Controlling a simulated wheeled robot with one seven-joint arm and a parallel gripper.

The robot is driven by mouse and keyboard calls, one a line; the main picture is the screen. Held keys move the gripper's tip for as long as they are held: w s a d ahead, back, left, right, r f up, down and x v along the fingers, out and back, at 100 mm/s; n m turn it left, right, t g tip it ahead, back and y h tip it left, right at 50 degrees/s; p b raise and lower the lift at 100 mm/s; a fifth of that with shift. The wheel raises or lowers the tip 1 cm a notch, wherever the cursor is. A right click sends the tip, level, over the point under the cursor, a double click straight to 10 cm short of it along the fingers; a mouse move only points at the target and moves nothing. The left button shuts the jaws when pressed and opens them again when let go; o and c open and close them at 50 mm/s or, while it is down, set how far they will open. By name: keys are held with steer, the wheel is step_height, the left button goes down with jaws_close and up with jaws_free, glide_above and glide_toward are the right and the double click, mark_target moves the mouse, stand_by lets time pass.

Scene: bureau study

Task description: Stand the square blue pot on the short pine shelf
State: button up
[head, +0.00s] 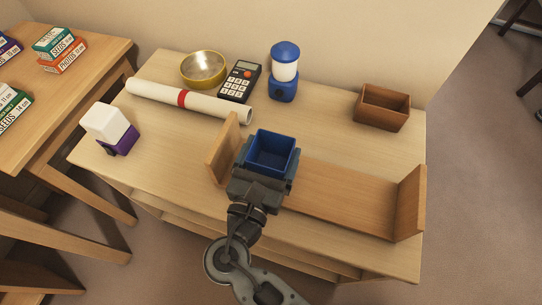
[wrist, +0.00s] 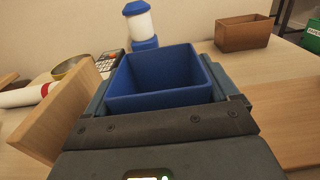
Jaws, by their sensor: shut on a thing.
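The square blue pot (head: 271,152) is upright, open at the top and looks empty. My gripper (head: 264,178) is shut on it, with a jaw at each side; the wrist view shows the pot (wrist: 160,75) between the jaws too. The short pine shelf (head: 335,195) is a low board with upright ends, standing along the front of the table. The pot is over the left part of the shelf, just right of its left end (head: 222,147). My gripper hides the pot's base, so I cannot tell whether it touches the board.
On the table behind stand a rolled paper (head: 215,104), a brass bowl (head: 203,70), a calculator (head: 240,82), a blue lantern (head: 284,72) and a wooden box (head: 382,108). A white and purple object (head: 108,128) is at left. The shelf's middle and right are clear.

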steer(key=shift+f, duration=0.6)
steer(key=shift+f, duration=0.1)
steer(key=o, duration=0.8)
steer(key=shift+o, duration=0.2)
steer(key=shift+s, duration=0.1)
steer(key=p+v, duration=0.1)
steer(key=v, duration=1)
steer(key=shift+s+a, duration=0.15)
steer(key=shift+s, duration=0.25)
